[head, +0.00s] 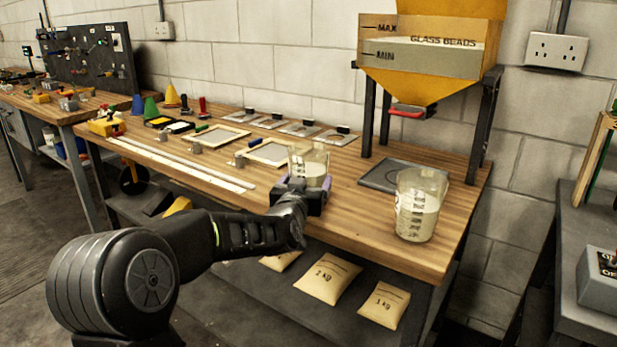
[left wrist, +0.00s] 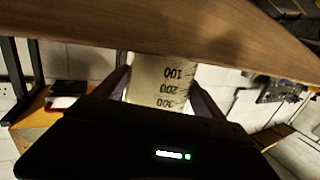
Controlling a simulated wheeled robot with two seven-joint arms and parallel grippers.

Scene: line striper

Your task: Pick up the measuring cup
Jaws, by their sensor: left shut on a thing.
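A clear measuring cup (head: 309,163) holding pale beads is in my left gripper (head: 302,190), over the front part of the bench. The left wrist view shows the cup (left wrist: 160,82) upside down in the picture, its marks 100, 200 and 300 facing me. The gripper's two fingers (left wrist: 160,100) are shut on either side of it. I cannot tell whether its base touches the bench. A second, larger clear cup (head: 418,207) with pale contents and dark marks stands at the bench's right front. My right gripper is not in view.
A yellow glass bead hopper (head: 425,75) stands on dark posts above a grey plate (head: 398,175). Frames (head: 222,137), cones (head: 172,97) and small tools lie along the wooden bench (head: 345,215). Bags (head: 327,277) lie on the shelf below.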

